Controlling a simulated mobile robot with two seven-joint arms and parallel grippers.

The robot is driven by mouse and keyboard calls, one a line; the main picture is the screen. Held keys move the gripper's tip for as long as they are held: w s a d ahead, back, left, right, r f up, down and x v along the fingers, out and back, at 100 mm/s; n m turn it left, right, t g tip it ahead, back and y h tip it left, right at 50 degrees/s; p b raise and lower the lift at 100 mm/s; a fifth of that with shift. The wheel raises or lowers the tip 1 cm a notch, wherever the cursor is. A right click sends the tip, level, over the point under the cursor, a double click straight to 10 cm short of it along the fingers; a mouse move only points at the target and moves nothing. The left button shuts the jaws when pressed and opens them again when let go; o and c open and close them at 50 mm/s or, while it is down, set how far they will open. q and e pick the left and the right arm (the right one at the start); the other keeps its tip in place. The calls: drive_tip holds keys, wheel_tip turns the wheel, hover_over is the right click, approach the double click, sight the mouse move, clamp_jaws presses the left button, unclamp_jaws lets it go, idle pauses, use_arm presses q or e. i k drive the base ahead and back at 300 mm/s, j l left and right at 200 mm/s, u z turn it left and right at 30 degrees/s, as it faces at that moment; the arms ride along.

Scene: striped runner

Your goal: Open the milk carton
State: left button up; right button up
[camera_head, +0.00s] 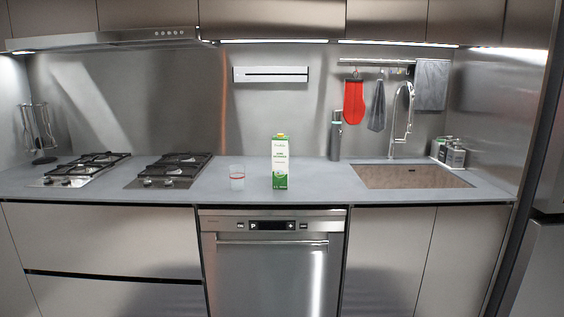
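The milk carton (280,163) is white and green and stands upright on the grey counter, near the middle of the view. Its top shows a small yellowish patch; it is too small to tell whether a cap is on. A clear cup with a red band (237,177) stands on the counter just left of the carton, apart from it. Neither of my grippers shows in the head view, and nothing touches the carton.
Two gas hobs (170,171) lie left on the counter (330,185). A sink (410,177) with a tall faucet (403,120) is at the right. A grey bottle (335,136) stands behind, near the wall. A dishwasher (272,270) is below the carton. Counter around the carton is mostly clear.

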sight(280, 146)
drive_tip(key=i+l, duration=0.2)
drive_tip(key=l, duration=0.15)
drive_tip(key=i+l, duration=0.15)
drive_tip(key=l, duration=0.25)
drive_tip(key=i+l, duration=0.2)
drive_tip(key=l, duration=0.15)
drive_tip(key=i+l, duration=0.2)
drive_tip(key=l, duration=0.15)
drive_tip(key=i+l+u, duration=0.1)
drive_tip(key=l, duration=0.3)
drive_tip(key=i, duration=0.05)
